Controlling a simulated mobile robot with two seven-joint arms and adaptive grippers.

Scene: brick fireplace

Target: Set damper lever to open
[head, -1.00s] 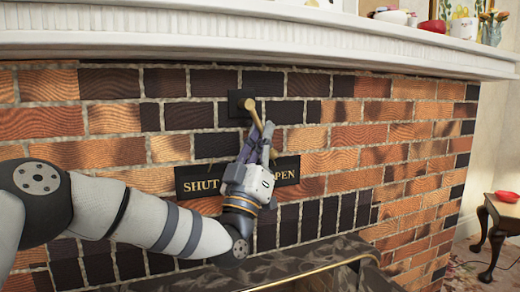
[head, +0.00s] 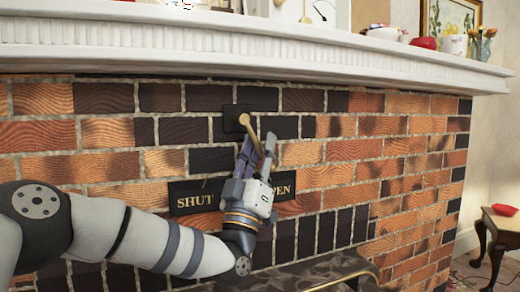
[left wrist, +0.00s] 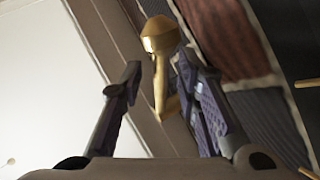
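The brass damper lever (head: 248,126) sticks out from a black plate (head: 229,126) on the brick wall and slants down to the right, toward the OPEN side of the sign. A black sign (head: 181,193) below reads SHUT at left and OPEN at right, its middle hidden by my left gripper (head: 259,143). That gripper points up at the lever, its fingers apart on either side of the lever's lower end. In the left wrist view the lever (left wrist: 160,60) shows between the spread fingers, close to the right finger and clear of the left one. My right gripper is out of view.
The white mantel shelf (head: 300,45) runs above the lever, with crockery and a red bowl (head: 424,43) on it. A dark hearth surround (head: 325,270) lies below the gripper. A small wooden table (head: 497,225) stands at the far right.

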